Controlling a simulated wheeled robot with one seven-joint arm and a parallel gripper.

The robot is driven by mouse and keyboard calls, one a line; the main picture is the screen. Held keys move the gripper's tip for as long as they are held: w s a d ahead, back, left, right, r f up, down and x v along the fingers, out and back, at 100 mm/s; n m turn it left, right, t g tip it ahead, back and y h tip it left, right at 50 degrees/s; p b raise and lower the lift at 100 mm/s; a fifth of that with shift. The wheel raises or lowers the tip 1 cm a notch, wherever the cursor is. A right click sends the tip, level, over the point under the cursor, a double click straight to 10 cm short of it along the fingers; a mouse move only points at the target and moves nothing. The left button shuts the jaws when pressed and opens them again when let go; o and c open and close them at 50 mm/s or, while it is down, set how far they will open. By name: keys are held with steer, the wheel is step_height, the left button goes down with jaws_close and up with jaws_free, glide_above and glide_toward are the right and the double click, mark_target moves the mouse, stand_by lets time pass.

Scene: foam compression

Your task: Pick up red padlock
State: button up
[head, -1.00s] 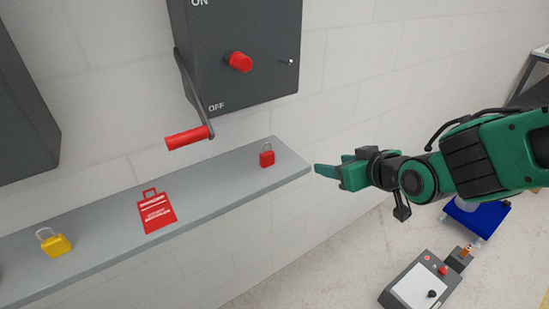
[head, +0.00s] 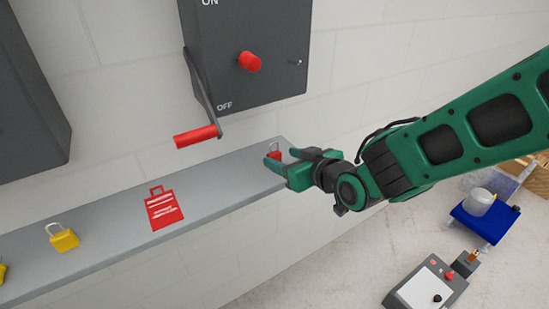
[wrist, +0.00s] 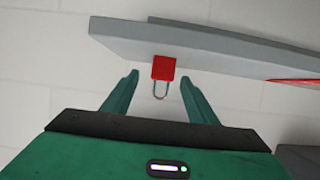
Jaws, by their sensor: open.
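The red padlock (head: 275,154) stands near the right end of the grey shelf (head: 110,233) in the head view, partly hidden by my gripper. In the wrist view the red padlock (wrist: 163,68) shows its red body and silver shackle. My gripper (head: 270,162) is open at the shelf's right end, beside the padlock. In the wrist view its two green fingers (wrist: 160,82) lie on either side of the padlock, with gaps between them and it. The padlock's body is at about the fingertips and the shackle lies between the fingers.
A dark switch box (head: 255,50) with a red knob and a red-handled lever (head: 196,136) hangs on the wall above the shelf. A red lockout tag (head: 164,208) and a yellow padlock (head: 64,239) are farther left on the shelf. A control box (head: 432,285) is below right.

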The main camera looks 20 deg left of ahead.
mark_target(277, 156)
steer(key=shift+x, duration=2.2)
steer(key=shift+s+f, duration=0.1)
steer(key=c, duration=1.2)
